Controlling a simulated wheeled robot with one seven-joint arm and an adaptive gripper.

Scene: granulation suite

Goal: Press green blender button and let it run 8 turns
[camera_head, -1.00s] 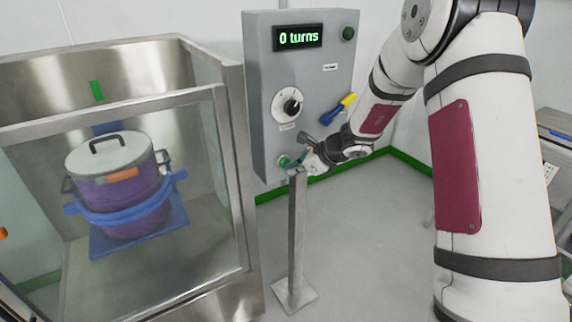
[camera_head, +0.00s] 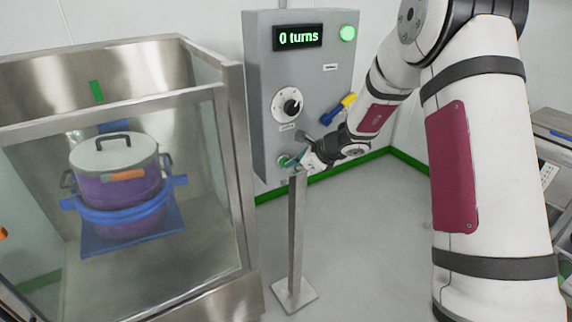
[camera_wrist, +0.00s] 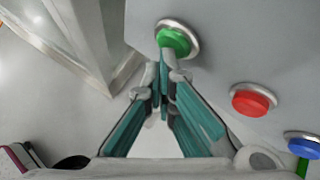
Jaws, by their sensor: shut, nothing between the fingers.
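The green button (camera_wrist: 174,42) shows in the wrist view, in a metal ring on the grey control panel (camera_head: 262,100). My gripper (camera_wrist: 167,55) is shut and empty, its teal-lined fingertips at the lower edge of the green button, seemingly touching it. In the head view my gripper (camera_head: 291,164) is at the panel's lower left and partly covers the button (camera_head: 283,160). The display (camera_head: 297,37) reads 0 turns. The green lamp (camera_head: 347,33) beside it is lit. The purple drum (camera_head: 117,185) with a grey lid sits in a blue cradle inside the glass-fronted enclosure (camera_head: 215,140).
A red button (camera_wrist: 252,101) and a blue button (camera_wrist: 303,143) are right of the green one. The panel also has a dial (camera_head: 288,103) and a blue-and-yellow switch (camera_head: 338,108). A metal post (camera_head: 296,240) stands below my gripper. The floor to its right is clear.

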